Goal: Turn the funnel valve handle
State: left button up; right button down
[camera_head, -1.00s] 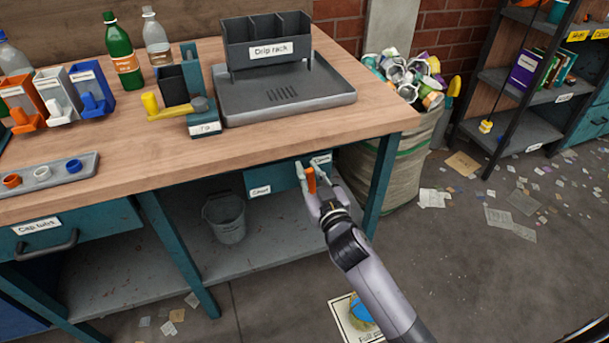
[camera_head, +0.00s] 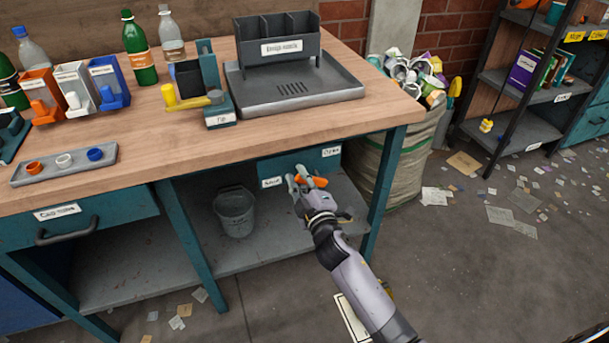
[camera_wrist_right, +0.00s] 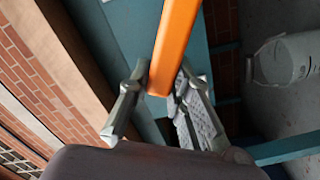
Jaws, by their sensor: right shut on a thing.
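The orange valve handle (camera_head: 315,182) sits at the teal box (camera_head: 300,168) under the front edge of the bench. In the head view it lies nearly level, pointing right. My right gripper (camera_head: 300,184) is shut on it, reaching up from below. In the right wrist view the orange handle (camera_wrist_right: 176,42) is a long bar running between the two fingers (camera_wrist_right: 158,92). The fingers hide part of the handle in the head view, and its pivot is not clear. My left gripper is not in view.
The wooden bench top (camera_head: 330,128) overhangs the handle, with a drip rack (camera_head: 290,92) on it. A grey bucket (camera_head: 236,212) stands on the lower shelf. A teal leg (camera_head: 384,190) and a sack of cans (camera_head: 405,150) are to the right.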

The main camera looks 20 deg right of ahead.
pick_arm(q)
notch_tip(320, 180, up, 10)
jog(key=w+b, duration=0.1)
jog(key=b, duration=0.1)
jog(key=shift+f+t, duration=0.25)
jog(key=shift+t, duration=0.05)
pick_arm(e)
jog(key=shift+a+f+n, duration=0.2)
jog(key=shift+f+n, duration=0.45)
jog(key=shift+n, duration=0.4)
jog(key=shift+a+f+n, duration=0.15)
jog(key=shift+f+n, duration=0.45)
jog(key=shift+n, duration=0.5)
jog(key=shift+a+f+n, duration=0.2)
jog(key=shift+f+n, duration=0.45)
jog(key=shift+n, duration=0.4)
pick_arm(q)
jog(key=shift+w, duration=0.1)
pick_arm(e)
jog(key=c, duration=1.4)
grip_release()
jog(key=shift+c, duration=0.2)
jog(key=shift+s, duration=0.1)
jog(key=s, duration=1.2)
jog(key=shift+d, duration=0.25)
